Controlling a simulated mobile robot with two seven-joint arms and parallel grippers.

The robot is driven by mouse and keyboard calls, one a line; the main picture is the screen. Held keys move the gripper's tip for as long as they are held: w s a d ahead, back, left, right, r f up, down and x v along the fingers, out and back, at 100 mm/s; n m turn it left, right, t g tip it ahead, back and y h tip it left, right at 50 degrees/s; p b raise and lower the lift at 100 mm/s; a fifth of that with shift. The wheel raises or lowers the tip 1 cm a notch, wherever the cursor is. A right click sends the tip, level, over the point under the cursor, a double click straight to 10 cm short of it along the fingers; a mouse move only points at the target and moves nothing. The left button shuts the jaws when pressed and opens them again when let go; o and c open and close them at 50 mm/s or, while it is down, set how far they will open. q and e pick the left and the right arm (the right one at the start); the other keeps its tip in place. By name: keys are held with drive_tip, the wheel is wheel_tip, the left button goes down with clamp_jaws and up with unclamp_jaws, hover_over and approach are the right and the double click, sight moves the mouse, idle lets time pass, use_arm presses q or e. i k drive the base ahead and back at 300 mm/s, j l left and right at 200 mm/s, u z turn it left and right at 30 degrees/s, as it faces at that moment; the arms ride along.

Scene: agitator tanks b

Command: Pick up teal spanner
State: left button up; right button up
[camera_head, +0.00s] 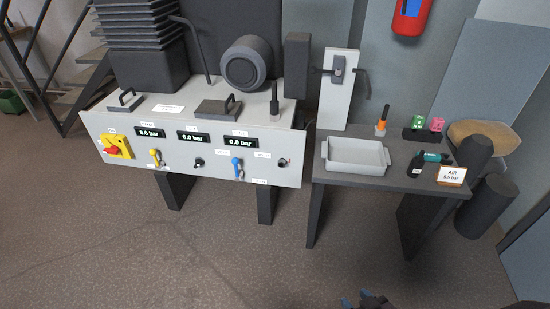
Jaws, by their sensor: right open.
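A small teal item (434,157), which looks like the teal spanner, lies on the dark side table (335,190) at its right part. It rests against or beside a small black object (415,165), and its exact shape is too small to tell. My right gripper (357,299) shows only partly at the bottom edge, with bluish fingertips apart. It is open, far in front of and below the table, and away from the teal item. My left gripper is not in view.
The side table also holds a grey tray (355,170), an orange-and-black tool (381,125), green and pink blocks in a dark holder (420,136) and an air sign (451,175). A control panel (210,170) stands left. Dark cylinders (487,205) stand right. The front floor is clear.

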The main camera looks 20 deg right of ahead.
sight(442, 158)
drive_tip(key=z, duration=1.7)
drive_tip(key=u, duration=0.35)
drive_tip(key=i+l+u, duration=0.5)
drive_tip(key=l, duration=0.3)
drive_tip(key=i+l+u, duration=0.1)
drive_tip(key=l, duration=0.3)
drive_tip(key=i+l+u, duration=0.15)
drive_tip(key=i+l, duration=0.3)
drive_tip(key=l, duration=0.2)
drive_tip(key=i+l, duration=0.1)
drive_tip(key=l, duration=0.25)
drive_tip(key=i+l, duration=0.15)
drive_tip(key=l, duration=0.2)
drive_tip(key=i+l, duration=0.15)
drive_tip(key=l, duration=0.2)
drive_tip(key=i+l, duration=0.1)
drive_tip(key=l, duration=0.25)
drive_tip(key=u, duration=0.05)
